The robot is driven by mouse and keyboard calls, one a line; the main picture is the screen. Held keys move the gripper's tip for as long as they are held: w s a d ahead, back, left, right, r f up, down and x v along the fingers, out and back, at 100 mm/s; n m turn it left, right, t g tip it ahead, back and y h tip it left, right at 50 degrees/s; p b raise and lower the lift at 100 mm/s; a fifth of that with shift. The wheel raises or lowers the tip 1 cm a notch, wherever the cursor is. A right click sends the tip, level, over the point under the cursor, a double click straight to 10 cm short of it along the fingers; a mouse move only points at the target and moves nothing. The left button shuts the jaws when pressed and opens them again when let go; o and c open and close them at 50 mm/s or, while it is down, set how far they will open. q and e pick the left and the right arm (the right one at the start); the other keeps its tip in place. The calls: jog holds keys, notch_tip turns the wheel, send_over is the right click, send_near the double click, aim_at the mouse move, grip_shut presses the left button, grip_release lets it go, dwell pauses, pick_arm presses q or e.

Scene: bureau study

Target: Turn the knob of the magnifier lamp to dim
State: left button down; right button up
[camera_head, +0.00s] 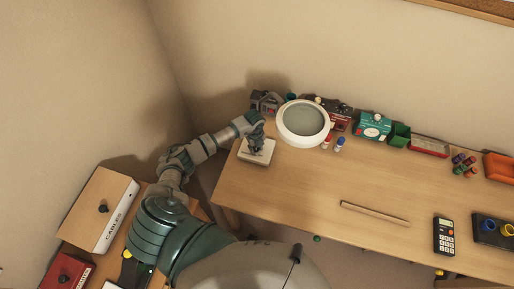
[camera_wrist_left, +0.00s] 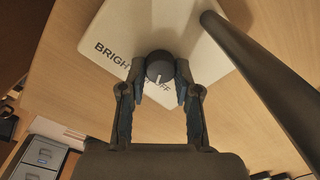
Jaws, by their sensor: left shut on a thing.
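The magnifier lamp has a white ring head (camera_head: 303,122) and a pale square base (camera_head: 246,154) at the desk's left end. In the left wrist view the base (camera_wrist_left: 112,24) carries dark lettering, "BRIGHT" at the left and partly hidden letters by the knob. The dark round knob (camera_wrist_left: 160,67) has a white pointer line aimed down toward the partly hidden letters. My left gripper (camera_wrist_left: 159,75) is shut on the knob, one finger on each side; in the head view it is over the base (camera_head: 255,146). My right gripper is not in view.
The lamp's dark arm (camera_wrist_left: 255,75) slants close to the right of my left gripper. A red-and-white bottle (camera_head: 327,141) and a blue-capped one (camera_head: 340,144) stand near the lamp head. Boxes line the wall. A wooden stick (camera_head: 375,213) and calculator (camera_head: 444,235) lie on the desk.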

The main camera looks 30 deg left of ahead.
pick_arm(q)
jog(key=m, duration=0.2)
jog(key=m+b, duration=0.1)
jog(key=shift+w+a+m, duration=0.1)
jog(key=shift+a+m, duration=0.15)
jog(key=shift+m, duration=0.15)
jog(key=shift+r+m+b, duration=0.15)
jog(key=shift+m+b, duration=0.15)
jog(key=shift+m, duration=0.6)
jog(key=c, duration=1.1)
grip_release()
jog(key=shift+o, duration=1.4)
jog(key=shift+w, duration=0.1)
jog(key=shift+f, duration=0.2)
